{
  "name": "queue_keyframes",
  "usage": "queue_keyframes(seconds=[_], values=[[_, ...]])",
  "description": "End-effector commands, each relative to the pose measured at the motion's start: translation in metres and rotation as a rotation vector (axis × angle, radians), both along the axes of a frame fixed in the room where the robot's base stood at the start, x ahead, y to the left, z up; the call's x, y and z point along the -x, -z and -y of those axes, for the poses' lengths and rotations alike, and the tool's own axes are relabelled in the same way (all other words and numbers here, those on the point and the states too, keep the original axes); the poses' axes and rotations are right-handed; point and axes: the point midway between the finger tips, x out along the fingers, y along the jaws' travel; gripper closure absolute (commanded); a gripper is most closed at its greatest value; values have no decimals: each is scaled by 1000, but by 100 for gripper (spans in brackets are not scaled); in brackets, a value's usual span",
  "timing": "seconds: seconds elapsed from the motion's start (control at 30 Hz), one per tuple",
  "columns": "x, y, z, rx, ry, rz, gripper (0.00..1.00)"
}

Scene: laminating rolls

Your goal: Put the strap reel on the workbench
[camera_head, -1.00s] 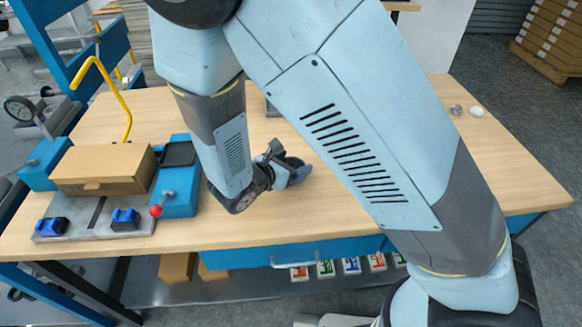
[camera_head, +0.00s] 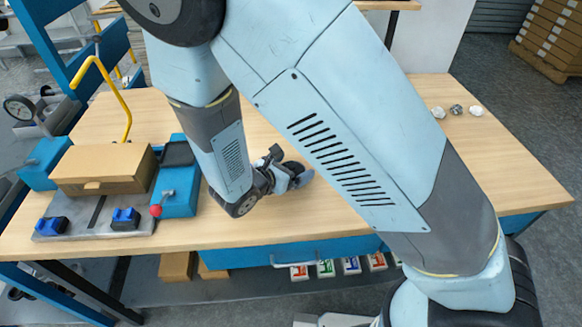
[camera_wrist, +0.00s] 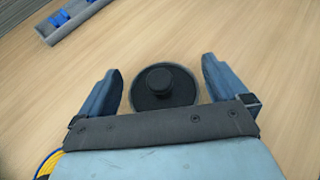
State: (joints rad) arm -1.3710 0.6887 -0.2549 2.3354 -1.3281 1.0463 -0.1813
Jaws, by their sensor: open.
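A dark round disc with a raised hub (camera_wrist: 164,86), which looks like the strap reel, shows flat against the wooden workbench top (camera_wrist: 245,40) in the wrist view. My gripper (camera_wrist: 161,90) is open, with one blue-grey finger on each side of the disc and a visible gap to both. I cannot tell how high the fingers are above the bench. In the head view my gripper (camera_head: 290,177) is low over the middle of the workbench (camera_head: 310,215), and the disc there is mostly hidden by it.
Left on the bench are a cardboard box (camera_head: 103,168), a blue unit with a red-knobbed lever (camera_head: 180,190) and a grey plate with blue blocks (camera_head: 75,232). Several small lumps (camera_head: 457,109) lie at the back right. Bench right of my gripper is mostly hidden by my arm.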

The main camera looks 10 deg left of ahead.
Motion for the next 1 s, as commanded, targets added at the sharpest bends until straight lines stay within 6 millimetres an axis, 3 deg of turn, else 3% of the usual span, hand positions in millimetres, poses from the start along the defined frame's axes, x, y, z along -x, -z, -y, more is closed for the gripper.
queue_keyframes(seconds=[0.17, 0.6, 1.0], values=[[15, -8, -11, -3, -3, 0, 0], [78, -38, -49, -3, -1, 1, 0], [95, -46, -58, 0, -1, 0, 0]])
